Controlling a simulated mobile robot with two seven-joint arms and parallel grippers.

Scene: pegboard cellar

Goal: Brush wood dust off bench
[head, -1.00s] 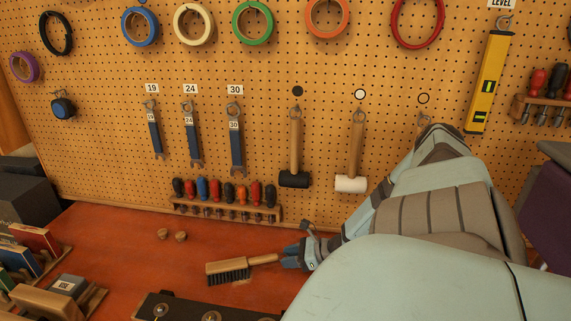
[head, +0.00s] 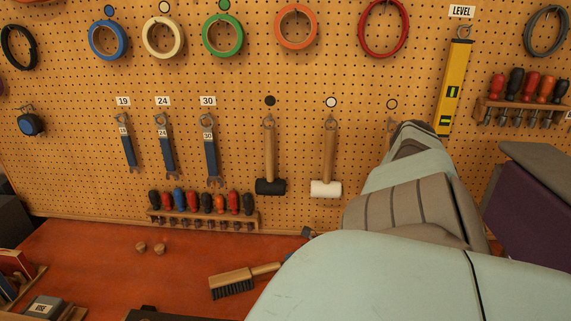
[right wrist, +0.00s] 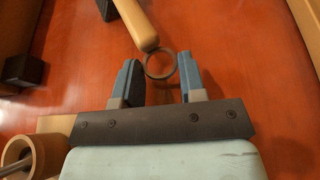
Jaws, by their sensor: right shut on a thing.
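The brush (head: 232,279), with a wooden back and dark bristles, is at the front of the reddish bench (head: 90,255), bristles down. I cannot tell whether the bristles touch the bench. Its handle runs right and goes behind my right arm. In the right wrist view, a wooden handle (right wrist: 136,22) with a metal ring at its end reaches my right gripper (right wrist: 160,82). The two blue fingers stand on either side of the ring, closed on the brush. In the head view my arm hides this gripper. No wood dust can be made out now. My left gripper is not in view.
A screwdriver rack (head: 203,219) runs along the back, under hanging wrenches and mallets. A block marked VISE (head: 42,308) stands at front left. A dark block (right wrist: 25,70) shows in the right wrist view.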

